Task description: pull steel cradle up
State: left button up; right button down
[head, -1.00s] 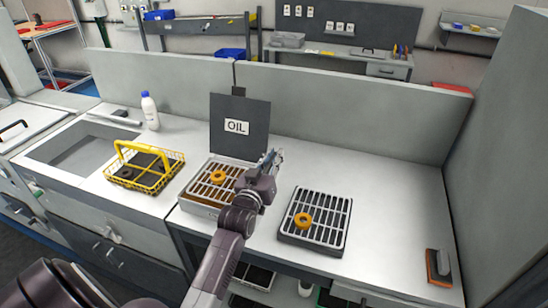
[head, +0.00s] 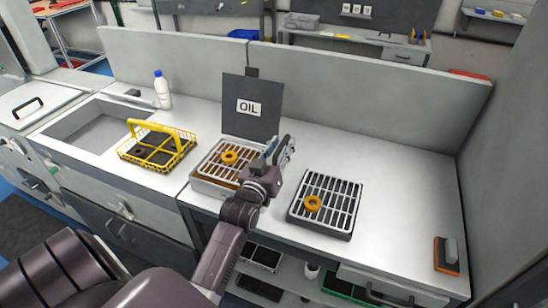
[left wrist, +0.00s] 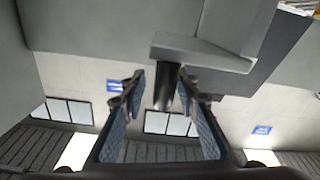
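The steel cradle (head: 214,166) is a barred metal rack in the oil bath on the bench, with an orange ring (head: 229,157) on it. The dark lid (head: 253,110) marked OIL stands upright behind it. My left gripper (head: 284,148) is at the bath's right side, hiding its right edge, and its fingers point up and away. In the left wrist view my left gripper (left wrist: 161,80) is open, its fingers apart. A dark cylindrical piece (left wrist: 165,90) shows between them; I cannot tell what it belongs to or whether it is touched. My right gripper is out of view.
A second barred rack (head: 327,198) with an orange ring (head: 312,203) stands to the right. A yellow basket (head: 158,150) and a white bottle (head: 162,90) are to the left. A scanner-like orange and grey item (head: 446,255) lies far right. The bench (head: 400,190) between is clear.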

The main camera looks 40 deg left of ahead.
aim_at(274, 158)
pick_arm(q)
jog(key=v, duration=0.8)
jog(key=shift+r, duration=0.1)
dwell(0.3)
